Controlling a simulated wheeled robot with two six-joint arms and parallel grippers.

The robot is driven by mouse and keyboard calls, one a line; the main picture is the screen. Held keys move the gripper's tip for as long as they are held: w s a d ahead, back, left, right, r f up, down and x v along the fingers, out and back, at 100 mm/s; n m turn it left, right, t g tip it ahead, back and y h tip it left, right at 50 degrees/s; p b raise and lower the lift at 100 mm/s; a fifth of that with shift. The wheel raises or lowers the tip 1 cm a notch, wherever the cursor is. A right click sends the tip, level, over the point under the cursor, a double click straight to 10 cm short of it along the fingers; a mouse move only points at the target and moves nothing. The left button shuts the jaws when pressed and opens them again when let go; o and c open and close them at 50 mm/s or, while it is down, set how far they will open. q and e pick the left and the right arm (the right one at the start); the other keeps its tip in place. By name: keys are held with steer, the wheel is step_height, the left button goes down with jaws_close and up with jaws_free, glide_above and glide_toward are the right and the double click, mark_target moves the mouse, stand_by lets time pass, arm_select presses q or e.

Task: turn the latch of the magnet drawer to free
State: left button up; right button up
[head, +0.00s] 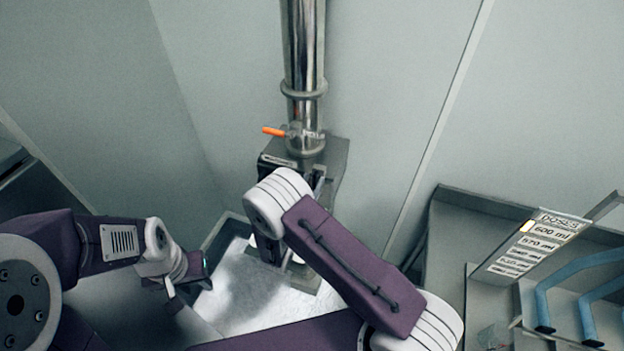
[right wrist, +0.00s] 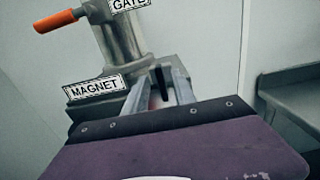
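The magnet drawer's grey housing (head: 328,155) sits under the steel pipe in the head view. In the right wrist view its MAGNET label (right wrist: 95,88) faces me on the left. My right gripper (right wrist: 163,78) reaches up to the housing's front, just right of that label. In the head view my right arm hides most of the housing's front. My left gripper (head: 188,285) is low at the left, away from the housing.
The steel pipe (head: 303,50) rises above the housing. An orange gate handle (head: 274,132) sticks out left, just above it. A pale tray (head: 250,318) lies below. A DOSES board (head: 530,245) and blue tubes (head: 585,265) are at the right.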

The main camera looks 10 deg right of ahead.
steer(key=shift+w+d+f, duration=0.1)
steer(key=shift+d, duration=0.1)
steer(key=shift+c, duration=1)
jaws_close()
